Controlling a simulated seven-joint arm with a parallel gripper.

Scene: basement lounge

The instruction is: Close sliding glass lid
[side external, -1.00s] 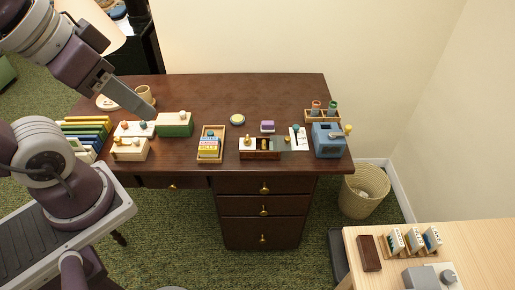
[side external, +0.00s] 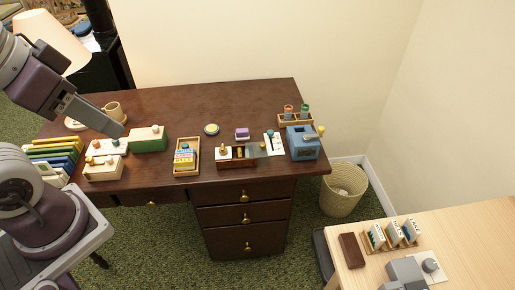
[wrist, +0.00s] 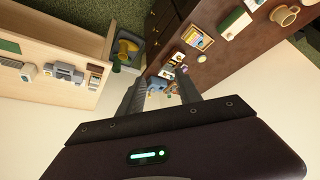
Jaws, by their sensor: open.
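A small dark red-brown box (side external: 230,162) with light and dark contents stands near the front edge of the brown desk, right of its middle. A grey see-through panel (side external: 257,150), seemingly the glass lid, sticks out at its right side, leaving contents to its left uncovered. My gripper (side external: 119,131) is over the desk's left part, well left of the box. In the wrist view its two fingers (wrist: 160,92) are apart with nothing held between them. The box is too small there to pick out surely.
The brown desk (side external: 180,105) holds a green-and-white box (side external: 148,141), a tray of colored blocks (side external: 186,158), a mug (side external: 114,110) and a blue device (side external: 302,146). A wicker basket (side external: 343,192) and a light table (side external: 450,225) stand to the right. The desk's back middle is clear.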

